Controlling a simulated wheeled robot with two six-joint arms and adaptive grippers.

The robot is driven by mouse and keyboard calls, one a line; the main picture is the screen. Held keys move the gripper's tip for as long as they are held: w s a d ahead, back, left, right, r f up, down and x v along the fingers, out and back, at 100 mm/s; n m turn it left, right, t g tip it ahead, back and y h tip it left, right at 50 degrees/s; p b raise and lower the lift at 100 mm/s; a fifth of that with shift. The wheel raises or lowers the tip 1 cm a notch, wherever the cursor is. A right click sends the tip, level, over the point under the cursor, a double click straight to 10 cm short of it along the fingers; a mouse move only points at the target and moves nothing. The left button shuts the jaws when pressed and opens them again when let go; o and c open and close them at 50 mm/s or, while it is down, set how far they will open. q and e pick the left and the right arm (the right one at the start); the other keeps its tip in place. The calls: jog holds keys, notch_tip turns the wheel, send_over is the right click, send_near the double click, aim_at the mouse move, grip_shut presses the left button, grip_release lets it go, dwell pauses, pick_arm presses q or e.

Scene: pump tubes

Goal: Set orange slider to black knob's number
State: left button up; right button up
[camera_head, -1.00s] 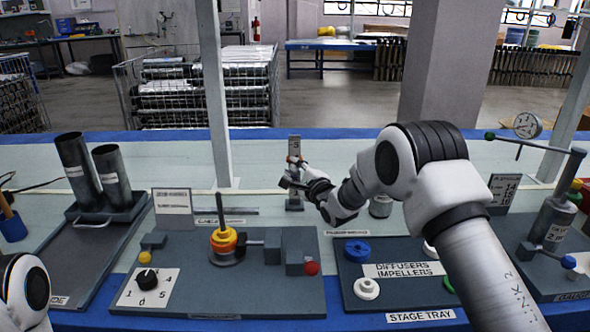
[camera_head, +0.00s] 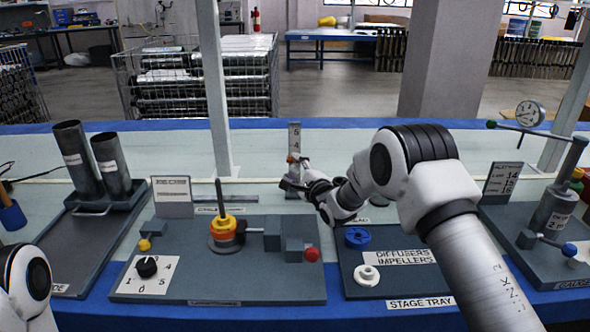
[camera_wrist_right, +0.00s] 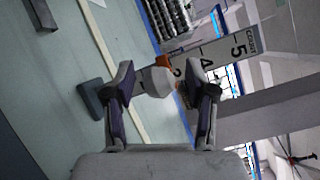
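The orange slider (camera_head: 293,158) sits on an upright numbered scale (camera_head: 294,135) at the back of the bench. In the head view 5 and 4 show above it. My left gripper is out of view.
A board with a yellow-orange ring on a post (camera_head: 222,228) and a red ball (camera_head: 312,255) lies in front of the scale. A stage tray (camera_head: 355,289) holds blue and white parts. Two grey tubes (camera_head: 74,160) stand left, a gauge stand (camera_head: 555,200) right.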

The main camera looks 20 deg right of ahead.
jog(key=s+d, duration=0.2)
jog(key=s, duration=0.9)
jog(key=shift+s, duration=0.4)
jog(key=shift+d+f, duration=0.1)
jog(key=shift+d, duration=0.05)
